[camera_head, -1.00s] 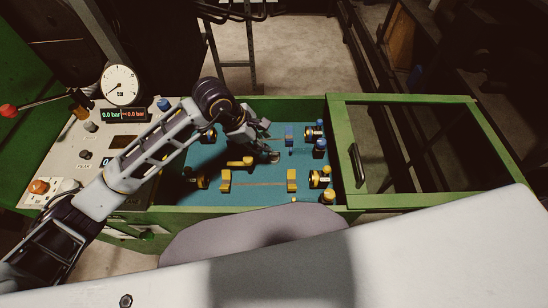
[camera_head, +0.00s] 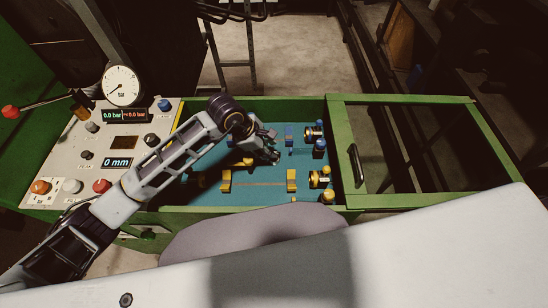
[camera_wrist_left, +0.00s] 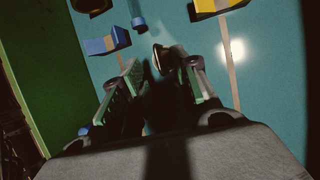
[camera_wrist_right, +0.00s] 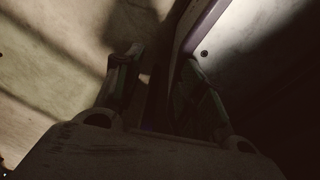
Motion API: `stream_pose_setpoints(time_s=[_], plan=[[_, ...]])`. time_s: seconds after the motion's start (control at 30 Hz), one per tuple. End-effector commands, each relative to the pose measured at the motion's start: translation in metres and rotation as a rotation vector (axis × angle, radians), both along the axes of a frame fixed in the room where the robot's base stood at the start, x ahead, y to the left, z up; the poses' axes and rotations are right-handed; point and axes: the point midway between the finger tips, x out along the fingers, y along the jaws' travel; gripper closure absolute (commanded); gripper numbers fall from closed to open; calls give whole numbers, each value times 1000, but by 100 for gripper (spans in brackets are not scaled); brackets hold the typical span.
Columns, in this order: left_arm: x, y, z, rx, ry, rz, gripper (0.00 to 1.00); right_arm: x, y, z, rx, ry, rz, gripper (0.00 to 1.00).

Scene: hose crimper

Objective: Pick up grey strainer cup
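The drawer (camera_head: 335,190) holds yellow blocks (camera_head: 291,180), a blue block (camera_head: 289,135) and brass fittings (camera_head: 313,133). A control panel with a gauge (camera_head: 121,86) stands at left. An open green frame (camera_head: 405,98) is at right. The drawer's green wall (camera_wrist_left: 35,80) is close.

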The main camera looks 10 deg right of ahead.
Motion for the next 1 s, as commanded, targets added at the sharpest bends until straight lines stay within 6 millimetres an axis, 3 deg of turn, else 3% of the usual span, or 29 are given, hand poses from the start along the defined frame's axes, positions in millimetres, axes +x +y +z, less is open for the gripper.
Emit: stream_pose_setpoints(time_s=[0.3, 0.8, 1.0], plan=[[2, -11, -26, 0, 0, 1, 69, 0, 1, 5, 2, 0, 0, 60], [3, -11, -27, 0, -1, 0, 69, 15, 11, 5, 12, -15, -1, 60], [3, -11, -27, 0, -1, 0, 95, 12, 9, 5, 9, -12, -1, 60]])
